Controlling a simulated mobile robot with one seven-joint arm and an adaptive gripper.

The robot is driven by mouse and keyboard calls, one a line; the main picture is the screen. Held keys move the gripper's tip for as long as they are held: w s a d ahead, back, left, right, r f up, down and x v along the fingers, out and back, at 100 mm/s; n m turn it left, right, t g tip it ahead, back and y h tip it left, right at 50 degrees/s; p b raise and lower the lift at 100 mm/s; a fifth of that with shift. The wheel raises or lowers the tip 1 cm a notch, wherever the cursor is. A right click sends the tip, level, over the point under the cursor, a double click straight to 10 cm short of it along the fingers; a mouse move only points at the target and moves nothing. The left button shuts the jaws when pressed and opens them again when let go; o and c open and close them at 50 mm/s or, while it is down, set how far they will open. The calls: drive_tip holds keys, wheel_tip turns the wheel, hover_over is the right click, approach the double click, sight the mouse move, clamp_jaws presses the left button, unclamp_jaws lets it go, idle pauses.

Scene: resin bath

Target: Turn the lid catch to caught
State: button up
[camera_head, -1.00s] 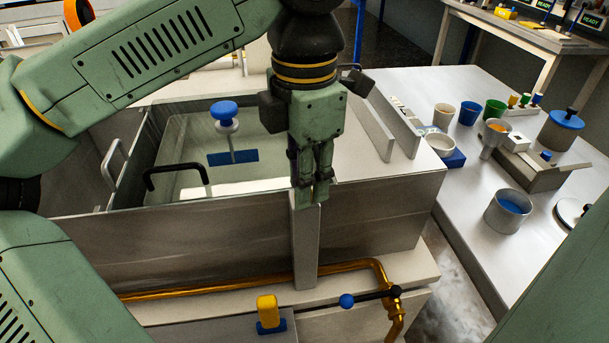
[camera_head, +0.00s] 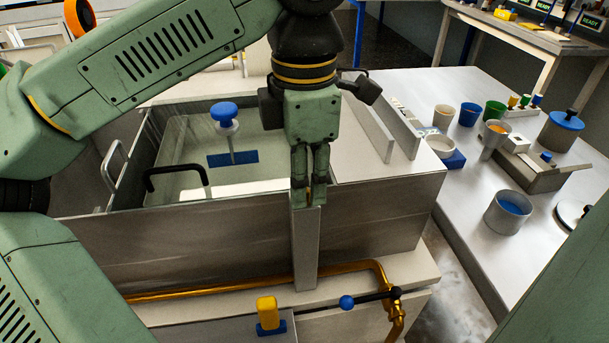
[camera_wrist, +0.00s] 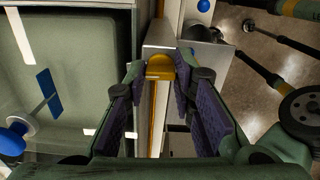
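The lid catch (camera_wrist: 160,67) is a small yellow piece at the top of a pale upright post on the bath's front wall. In the head view only a sliver of it shows between my fingertips; its turned position is hard to read there. My gripper (camera_head: 309,195) points straight down over the post. In the wrist view the fingers (camera_wrist: 161,72) stand on both sides of the catch, close against it, and appear shut on it. The bath (camera_head: 145,235) has a glassy lid (camera_head: 185,130) with a black handle (camera_head: 178,168).
A blue knob on a stem (camera_head: 224,112) rises behind the handle. A brass pipe (camera_head: 220,287), a yellow handle (camera_head: 267,312) and a blue-ended valve lever (camera_head: 347,302) lie below the front wall. Cups and pots stand on the right bench (camera_head: 470,180).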

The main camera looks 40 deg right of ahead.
drive_tip(key=o, duration=0.4)
drive_tip(key=shift+o, duration=0.2)
wheel_tip(320, 180, up, 8)
drive_tip(key=shift+f, duration=0.25)
idle(0.6)
